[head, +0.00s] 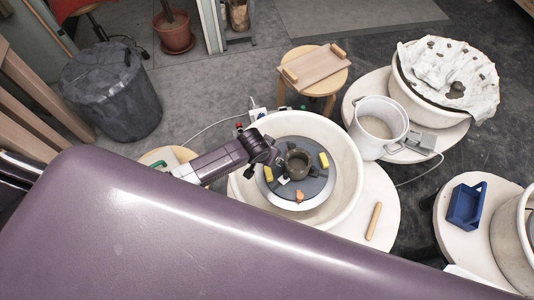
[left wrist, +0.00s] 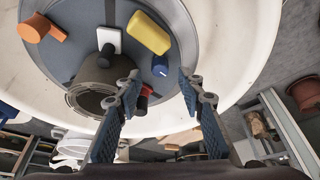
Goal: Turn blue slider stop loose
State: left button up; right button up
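The blue slider stop (left wrist: 160,66) is a small knob on the grey wheel disc (left wrist: 78,62) in the left wrist view, beside a yellow block (left wrist: 148,33). I cannot make it out in the head view. My left gripper (left wrist: 159,82) is open and empty. Its two fingers are apart, with the blue stop just beyond the gap between their tips. In the head view my left gripper (head: 277,157) is over the disc's upper left, next to the dark pot (head: 298,160). My right gripper is not in view.
A red knob (left wrist: 145,92) is close to the left finger in the left wrist view. A white block (left wrist: 108,38) and an orange piece (left wrist: 40,28) are also on the disc. The white basin (head: 345,160) rings it. A wooden stick (head: 374,221) lies to the right.

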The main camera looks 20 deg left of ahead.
pick_arm(q)
jog(key=v, duration=0.9)
dwell(0.6)
